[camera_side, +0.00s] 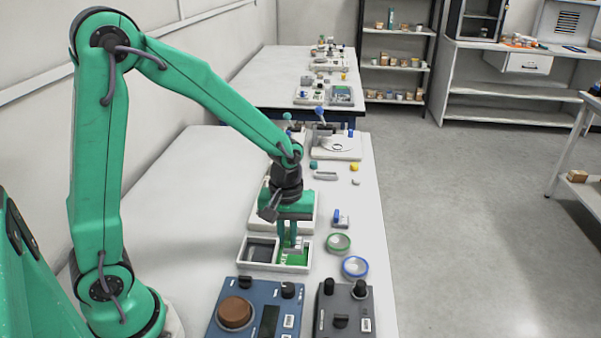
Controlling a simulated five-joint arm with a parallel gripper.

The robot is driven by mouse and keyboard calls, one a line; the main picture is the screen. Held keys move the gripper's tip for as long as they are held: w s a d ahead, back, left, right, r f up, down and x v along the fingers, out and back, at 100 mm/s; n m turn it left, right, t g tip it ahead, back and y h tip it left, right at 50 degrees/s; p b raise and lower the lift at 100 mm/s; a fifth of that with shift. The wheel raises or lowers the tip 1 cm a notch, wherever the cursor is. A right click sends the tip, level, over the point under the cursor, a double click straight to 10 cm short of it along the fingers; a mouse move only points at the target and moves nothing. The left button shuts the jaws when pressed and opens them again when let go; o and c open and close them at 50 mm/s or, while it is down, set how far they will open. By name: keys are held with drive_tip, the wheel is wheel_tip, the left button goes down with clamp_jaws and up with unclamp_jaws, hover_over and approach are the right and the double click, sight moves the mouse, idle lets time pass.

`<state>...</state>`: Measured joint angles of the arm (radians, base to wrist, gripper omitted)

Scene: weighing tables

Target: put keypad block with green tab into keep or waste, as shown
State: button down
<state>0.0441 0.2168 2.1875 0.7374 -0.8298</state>
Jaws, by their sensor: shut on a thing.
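My gripper (290,246) points down, its green fingers shut on a small pale block (298,243), which I take to be the keypad block. Its keys and any green tab cannot be made out against the green fingers. The block is at the right compartment of a white two-part tray (241,262). That compartment has a green floor (293,259) with partly hidden white lettering. The left compartment (260,250) is dark grey. I cannot tell whether the block touches the floor.
A small block with a blue tab (341,218) stands to the right, near a green ring (338,243) and a blue ring (355,266). A blue device (268,291) and a dark grey device (343,310) stand in front. A white scale (345,153) is behind.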

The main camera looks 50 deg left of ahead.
drive_tip(key=shift+w+a+f, duration=0.35)
drive_tip(key=shift+a+f, duration=0.1)
drive_tip(key=shift+a, duration=0.15)
drive_tip(key=shift+w+a+f, duration=0.35)
drive_tip(key=shift+a+f, duration=0.05)
drive_tip(key=shift+a, duration=0.2)
drive_tip(key=shift+f, duration=1.95)
drive_tip(key=shift+f, duration=0.2)
drive_tip(key=c, duration=1.5)
unclamp_jaws()
drive_tip(key=shift+o, duration=0.2)
drive_tip(key=shift+r, duration=0.1)
wheel_tip(320, 180, up, 12)
